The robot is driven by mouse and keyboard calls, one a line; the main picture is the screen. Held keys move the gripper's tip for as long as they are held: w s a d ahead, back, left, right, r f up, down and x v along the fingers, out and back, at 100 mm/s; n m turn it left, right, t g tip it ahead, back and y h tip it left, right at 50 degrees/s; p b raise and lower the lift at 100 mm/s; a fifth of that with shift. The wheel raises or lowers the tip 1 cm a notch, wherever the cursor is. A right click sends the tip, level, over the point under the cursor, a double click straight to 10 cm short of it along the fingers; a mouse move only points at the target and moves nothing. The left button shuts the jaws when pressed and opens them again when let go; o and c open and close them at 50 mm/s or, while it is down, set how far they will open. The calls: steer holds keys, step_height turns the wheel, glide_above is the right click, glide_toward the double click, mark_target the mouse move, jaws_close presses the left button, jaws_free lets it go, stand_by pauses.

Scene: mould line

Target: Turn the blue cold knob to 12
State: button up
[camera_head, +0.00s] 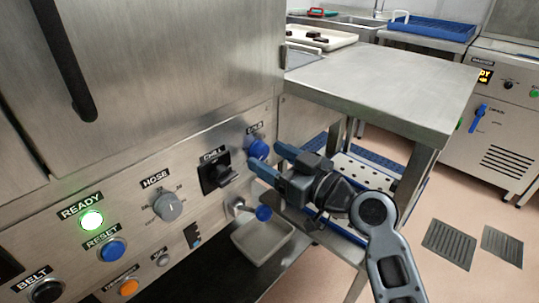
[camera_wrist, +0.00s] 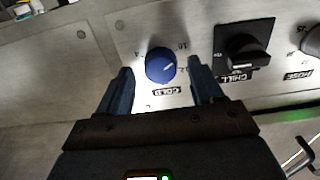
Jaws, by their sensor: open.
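The blue cold knob (camera_head: 258,149) is on the steel panel, below its small dark label. In the wrist view the knob (camera_wrist: 160,66) shows a pale pointer line and a COLD label (camera_wrist: 166,91), with scale numbers around it that are only partly legible. My gripper (camera_head: 268,160) is at the panel in the head view. In the wrist view my gripper (camera_wrist: 160,88) is open, with one blue finger on each side of the knob and a visible gap to each. I cannot tell how far the fingertips reach along the knob.
The black CHILL switch (camera_wrist: 245,55) is close beside one finger. The grey HOSE knob (camera_head: 168,206), green READY light (camera_head: 92,220) and blue RESET button (camera_head: 112,249) are further left. A steel table (camera_head: 390,88) stands at right.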

steer(key=shift+w+a, duration=0.3)
steer(key=shift+a, duration=0.1)
steer(key=c, duration=1)
steer(key=shift+c, duration=0.2)
steer(key=shift+m, duration=0.3)
steer(key=m, duration=0.5)
steer(key=shift+s+m, duration=0.1)
steer(key=shift+m, duration=0.2)
steer(key=m+p, duration=0.2)
steer(key=m, duration=0.3)
steer(key=shift+m, duration=0.3)
